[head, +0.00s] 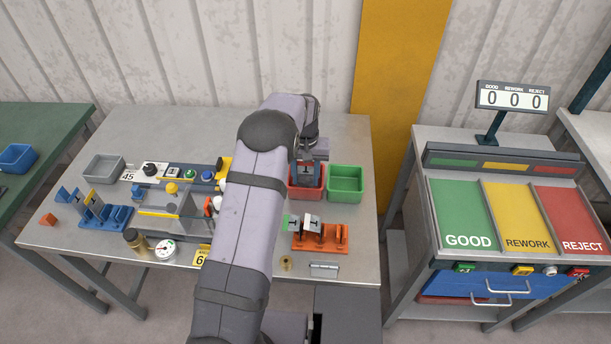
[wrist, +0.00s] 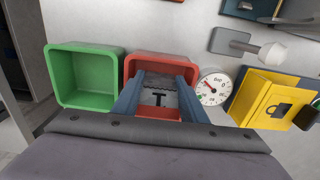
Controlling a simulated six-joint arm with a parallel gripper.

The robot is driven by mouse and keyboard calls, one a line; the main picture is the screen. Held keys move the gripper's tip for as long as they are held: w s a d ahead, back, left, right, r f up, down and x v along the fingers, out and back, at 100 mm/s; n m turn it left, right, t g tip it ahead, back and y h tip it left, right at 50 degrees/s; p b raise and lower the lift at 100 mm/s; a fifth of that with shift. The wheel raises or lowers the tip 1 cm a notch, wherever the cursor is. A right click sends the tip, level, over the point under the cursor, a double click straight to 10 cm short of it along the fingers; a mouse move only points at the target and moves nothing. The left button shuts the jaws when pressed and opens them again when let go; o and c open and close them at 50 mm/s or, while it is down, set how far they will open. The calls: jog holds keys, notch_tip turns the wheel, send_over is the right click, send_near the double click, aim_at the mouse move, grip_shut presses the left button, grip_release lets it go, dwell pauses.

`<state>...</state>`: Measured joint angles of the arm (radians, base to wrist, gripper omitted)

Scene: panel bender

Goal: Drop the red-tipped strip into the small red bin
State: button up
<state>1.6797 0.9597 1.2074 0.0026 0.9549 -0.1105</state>
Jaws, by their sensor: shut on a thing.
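The small red bin (head: 306,193) stands on the grey bench, left of a green bin. It also shows in the wrist view (wrist: 158,59), behind and between my fingers. My gripper (head: 307,174) points down over the red bin, its fingertips at or just inside the opening; the exact height is hard to tell. In the wrist view my gripper (wrist: 161,78) is shut on a grey strip (wrist: 160,88) with a black T-shaped mark. Red shows below the mark, but I cannot tell whether it is the strip's tip or the bin.
The green bin (head: 346,184) adjoins the red bin on the right. An orange rack (head: 321,238) stands in front of the bins. A round gauge (wrist: 213,88) and a yellow lockbox (wrist: 268,98) lie right of the red bin in the wrist view.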

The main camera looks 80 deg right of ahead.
aim_at(306, 173)
jog(key=shift+f, duration=0.45)
dwell(0.3)
jog(key=o, duration=1.1)
jog(key=shift+r, duration=0.1)
jog(key=shift+r, duration=0.1)
jog(key=shift+d+r+p, duration=0.2)
jog(key=shift+r+p, duration=0.35)
jog(key=shift+r, duration=0.35)
jog(key=shift+o, duration=0.4)
jog(key=shift+a+r+p, duration=0.15)
jog(key=shift+r+p, duration=2.25)
jog(key=shift+r, duration=1.05)
